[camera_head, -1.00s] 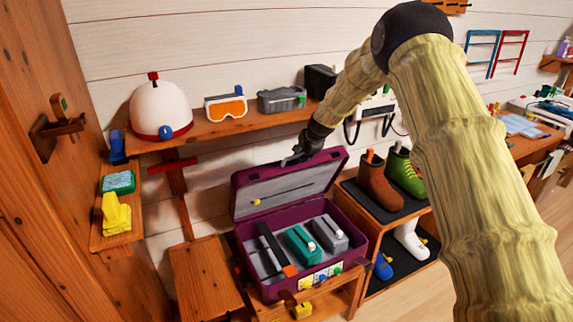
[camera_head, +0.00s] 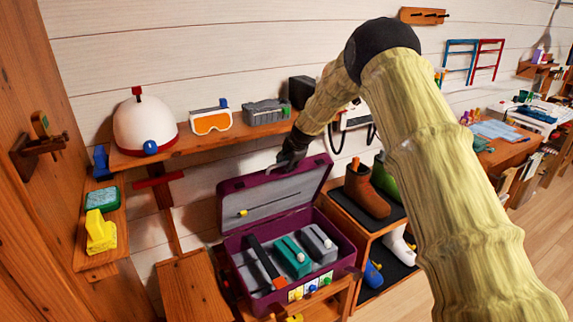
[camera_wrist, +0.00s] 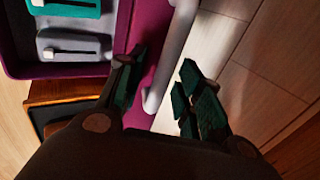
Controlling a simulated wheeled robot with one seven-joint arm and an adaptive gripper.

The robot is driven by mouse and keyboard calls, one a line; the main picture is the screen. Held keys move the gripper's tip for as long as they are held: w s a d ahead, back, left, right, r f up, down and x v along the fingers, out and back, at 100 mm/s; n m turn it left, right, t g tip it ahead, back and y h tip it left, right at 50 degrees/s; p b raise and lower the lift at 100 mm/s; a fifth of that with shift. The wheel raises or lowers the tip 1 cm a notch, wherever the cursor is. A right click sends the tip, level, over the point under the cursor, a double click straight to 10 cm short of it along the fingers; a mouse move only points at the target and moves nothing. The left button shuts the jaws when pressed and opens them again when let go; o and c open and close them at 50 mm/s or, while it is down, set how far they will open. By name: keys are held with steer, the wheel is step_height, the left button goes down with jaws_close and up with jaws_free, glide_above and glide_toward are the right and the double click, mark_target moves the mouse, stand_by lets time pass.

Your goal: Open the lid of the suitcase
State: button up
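The purple suitcase (camera_head: 318,282) stands with its lid (camera_head: 265,205) raised and leaning back toward the wall, showing the grey lining. My gripper (camera_head: 285,163) is at the lid's upper edge. In the wrist view, the fingers of my gripper (camera_wrist: 163,68) are spread apart. A grey bar (camera_wrist: 168,55) beside the purple lid (camera_wrist: 148,52) lies between them. The right finger is clear of the bar. The left finger is over the purple surface; I cannot tell whether it touches.
The case holds a teal item (camera_head: 292,258), a grey item (camera_head: 319,244) and a black item (camera_head: 265,262). A shoe rack (camera_head: 372,222) with boots stands to the right.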

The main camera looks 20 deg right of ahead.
steer(key=v, duration=1.2)
steer(key=shift+s, duration=0.1)
